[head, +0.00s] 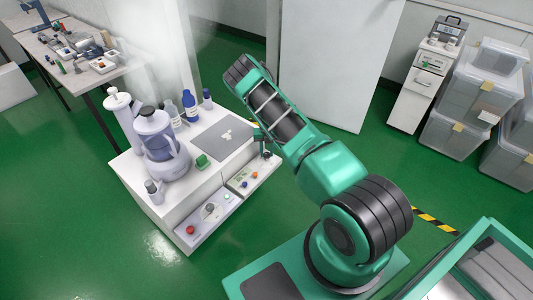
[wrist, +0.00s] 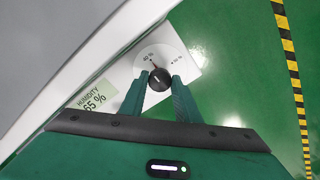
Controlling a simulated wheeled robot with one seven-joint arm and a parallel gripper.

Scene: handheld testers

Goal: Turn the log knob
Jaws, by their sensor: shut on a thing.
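A round black knob (wrist: 159,82) sits on a white dial plate (wrist: 168,48) with small percent marks, in the middle of the wrist view. A display (wrist: 92,96) beside the dial reads "HUMIDITY 65 %". In the head view my gripper (head: 261,140) is at the right end of the white bench, by the right front panel (head: 243,184). The knob is hard to make out there.
A left front panel (head: 190,232) carries a red button and a grey knob. Green floor lies open in front; clear bins (head: 482,85) stand far right.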

